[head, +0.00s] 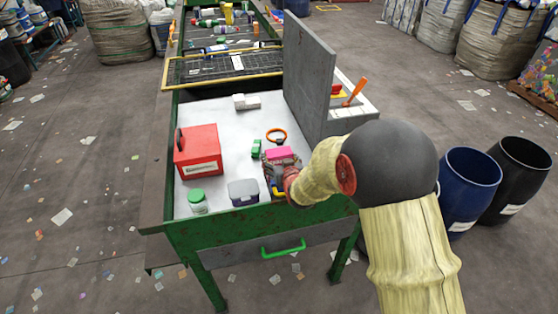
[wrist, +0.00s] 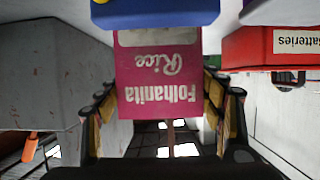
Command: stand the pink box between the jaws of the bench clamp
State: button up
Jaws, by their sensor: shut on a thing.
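The pink box (head: 279,153) is held by my gripper (head: 279,172) over the near right part of the white work surface. In the wrist view the pink box (wrist: 160,80), marked "Folhanita Rice" upside down, sits between the two fingers of my gripper (wrist: 165,108). I cannot tell whether its lower end touches anything. A red and yellow fixture (head: 337,90) with an orange handle (head: 355,92) shows behind the tall grey panel at the right; it may be the bench clamp. Its jaws are hidden or too small to make out.
The tall grey panel (head: 308,75) rises to the right of the box. A red box (head: 198,150), grey-lidded tub (head: 243,192), green-lidded jar (head: 197,200), small green item (head: 256,148), orange ring (head: 276,136) and white block (head: 246,101) are around. A blue thing (wrist: 155,12) overlaps the box.

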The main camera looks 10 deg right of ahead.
jog(key=shift+s+f, duration=0.2)
jog(key=shift+f, duration=0.4)
jog(key=o, duration=0.8)
jog(key=shift+s+f, duration=0.2)
jog(key=shift+f, duration=0.15)
jog(key=shift+r, duration=0.1)
jog(key=shift+w+r+p, duration=0.2)
jog(key=shift+r+p, duration=0.4)
jog(key=shift+p, duration=0.25)
jog(key=s+r+g+p, duration=0.1)
jog(key=s+r+g, duration=0.1)
jog(key=s+r, duration=0.75)
jog(key=s+r+g+p, duration=0.1)
jog(key=s+r+g, duration=0.1)
jog(key=s+r, duration=0.75)
jog(key=s+r+g, duration=0.2)
jog(key=s+g, duration=0.2)
jog(key=s, duration=1.7)
jog(key=shift+s, duration=0.2)
